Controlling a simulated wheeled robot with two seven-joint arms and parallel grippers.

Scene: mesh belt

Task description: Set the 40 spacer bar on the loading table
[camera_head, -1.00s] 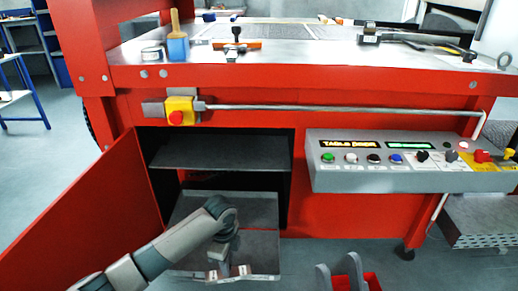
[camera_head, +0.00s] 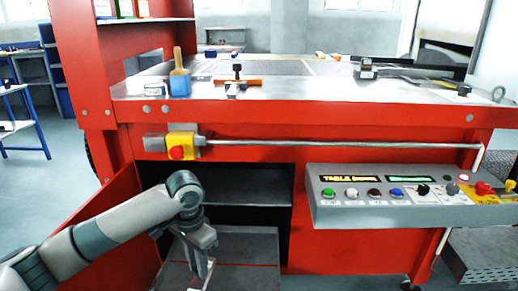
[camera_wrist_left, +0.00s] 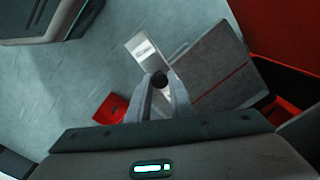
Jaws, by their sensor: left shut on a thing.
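My left gripper (camera_head: 204,250) is in front of the red machine's open cabinet, pointing down. It is shut on a pale grey metal bar (camera_head: 201,271), which hangs below the fingers. In the left wrist view the fingers (camera_wrist_left: 160,88) close around the bar, and its labelled end (camera_wrist_left: 141,48) sticks out past them. I cannot read the label. The loading table's metal top (camera_head: 310,92) is above and behind the gripper, on the red frame. My right gripper is not in view.
On the table top stand a blue block with a brush (camera_head: 180,78), an orange-handled clamp (camera_head: 236,84) and dark tools (camera_head: 368,70) at right. A grey rail (camera_head: 340,143) and control panel (camera_head: 400,205) jut out in front. The open red door (camera_head: 100,225) is at left.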

